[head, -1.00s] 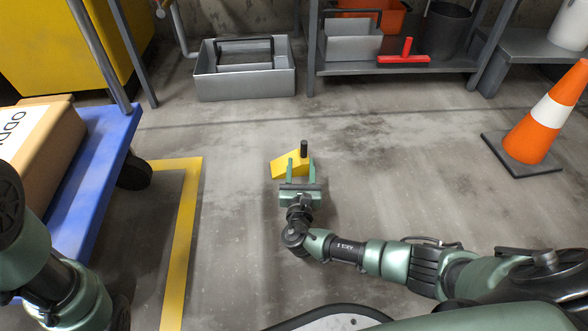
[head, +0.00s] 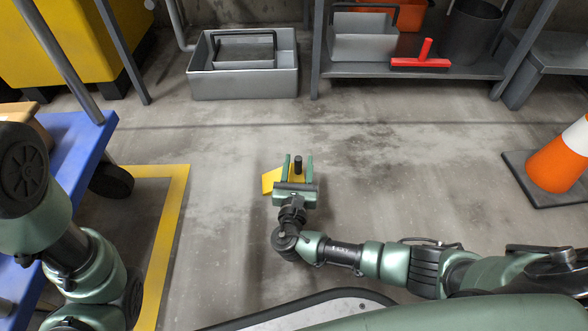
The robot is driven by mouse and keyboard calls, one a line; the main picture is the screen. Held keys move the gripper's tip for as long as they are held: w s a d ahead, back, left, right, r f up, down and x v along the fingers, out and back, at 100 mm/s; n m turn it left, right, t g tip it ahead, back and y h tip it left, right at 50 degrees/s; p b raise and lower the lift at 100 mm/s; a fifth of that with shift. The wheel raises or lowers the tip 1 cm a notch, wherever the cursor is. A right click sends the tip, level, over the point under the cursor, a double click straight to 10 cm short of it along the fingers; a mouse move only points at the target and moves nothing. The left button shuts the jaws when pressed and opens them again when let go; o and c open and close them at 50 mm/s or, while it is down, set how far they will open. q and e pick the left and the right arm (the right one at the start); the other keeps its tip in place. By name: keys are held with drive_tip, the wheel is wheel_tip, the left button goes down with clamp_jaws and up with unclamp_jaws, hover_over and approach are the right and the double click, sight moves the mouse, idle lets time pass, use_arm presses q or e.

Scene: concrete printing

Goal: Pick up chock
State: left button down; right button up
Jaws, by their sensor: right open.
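The yellow chock (head: 270,179) lies on the concrete floor in the middle of the head view, with a black upright peg-like handle (head: 298,165) on it. My right gripper (head: 298,168) is open, with its two green fingers on either side of the black handle. The fingers do not visibly pinch it. The gripper body hides the near part of the chock. My left arm shows at the left edge, but its gripper is out of the picture.
A blue cart (head: 72,140) stands at the left beside a yellow floor line (head: 168,235). A grey toolbox (head: 245,82) and a shelf with a red T-shaped tool (head: 421,62) are at the back. An orange cone (head: 556,165) stands at the right. The floor around the chock is clear.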

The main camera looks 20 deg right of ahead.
clamp_jaws()
drive_tip(key=shift+r, duration=0.1)
idle(1.4)
